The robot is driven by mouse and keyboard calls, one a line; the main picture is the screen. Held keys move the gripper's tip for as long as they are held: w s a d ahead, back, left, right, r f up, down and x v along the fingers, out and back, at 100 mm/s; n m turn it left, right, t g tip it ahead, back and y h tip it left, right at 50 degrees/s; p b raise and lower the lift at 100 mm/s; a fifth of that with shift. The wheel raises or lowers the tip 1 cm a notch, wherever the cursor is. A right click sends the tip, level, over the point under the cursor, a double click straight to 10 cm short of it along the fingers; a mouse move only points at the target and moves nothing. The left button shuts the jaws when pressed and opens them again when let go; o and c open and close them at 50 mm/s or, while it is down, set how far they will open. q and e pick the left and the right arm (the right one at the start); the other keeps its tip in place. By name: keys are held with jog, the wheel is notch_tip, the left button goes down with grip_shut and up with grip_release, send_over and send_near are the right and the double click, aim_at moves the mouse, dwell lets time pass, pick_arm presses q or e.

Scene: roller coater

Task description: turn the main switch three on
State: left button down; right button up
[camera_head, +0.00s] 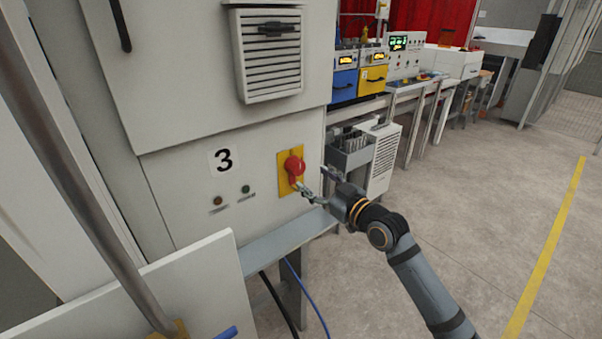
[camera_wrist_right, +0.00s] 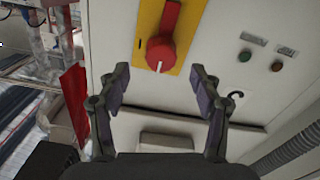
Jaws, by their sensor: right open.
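The main switch three is a red rotary knob (camera_head: 294,167) on a yellow plate (camera_head: 284,160), set in the pale cabinet panel beside a large black "3" (camera_head: 223,160). My right gripper (camera_head: 313,180) is open in front of the knob, close to it on its right side. In the right wrist view the red knob (camera_wrist_right: 161,50), with a white mark at its lower end, lies just beyond and between the spread fingertips of the gripper (camera_wrist_right: 158,82). No finger clearly touches it. My left gripper is not in view.
Two small indicators, one green (camera_head: 245,189), sit below the "3". A vent grille (camera_head: 270,60) is above. A metal ledge (camera_head: 285,240) runs below the panel. A grey pole (camera_head: 75,170) crosses the left side. Open floor (camera_head: 450,200) lies to the right.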

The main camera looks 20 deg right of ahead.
aim_at(300, 170)
jog(key=p+x, duration=0.1)
jog(key=x, duration=0.4)
jog(key=shift+s+a+r, duration=0.1)
jog(key=shift+a+r, duration=0.05)
jog(key=shift+r, duration=0.05)
jog(key=shift+w+a+f, duration=0.15)
jog(key=shift+w+a, duration=0.05)
jog(key=shift+w, duration=0.4)
jog(key=c, duration=1.1)
